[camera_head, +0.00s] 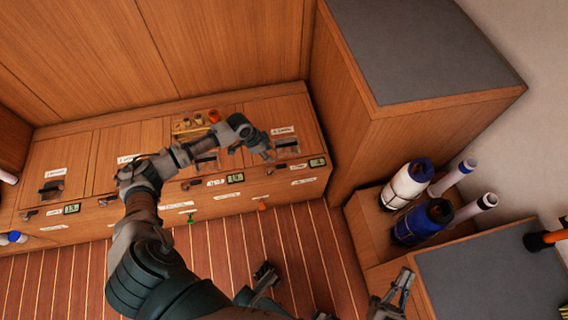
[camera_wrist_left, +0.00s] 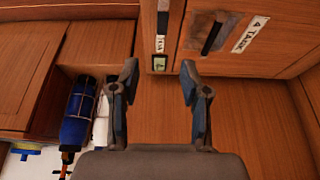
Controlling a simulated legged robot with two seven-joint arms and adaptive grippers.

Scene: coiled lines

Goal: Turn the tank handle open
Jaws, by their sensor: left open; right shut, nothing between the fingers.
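A black tank handle (camera_wrist_left: 212,34) sits in a recess beside a white label reading TANK (camera_wrist_left: 250,34) in the left wrist view. In the head view, the black handle (camera_head: 287,143) at the right end of the wooden bench lies just right of my left gripper (camera_head: 262,150). The left gripper is open and empty, with its two fingers (camera_wrist_left: 159,82) apart in the wrist view and not touching the handle. A smaller dark lever (camera_wrist_left: 163,22) is on the bench front, next to a small green display. My right gripper (camera_head: 402,288) is shut and empty at lower right.
Similar handles (camera_head: 52,188) and displays (camera_head: 72,209) run along the bench. Small brass fittings and a red one (camera_head: 213,116) sit behind my left arm. A grey-topped cabinet (camera_head: 430,50) rises right of the bench.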

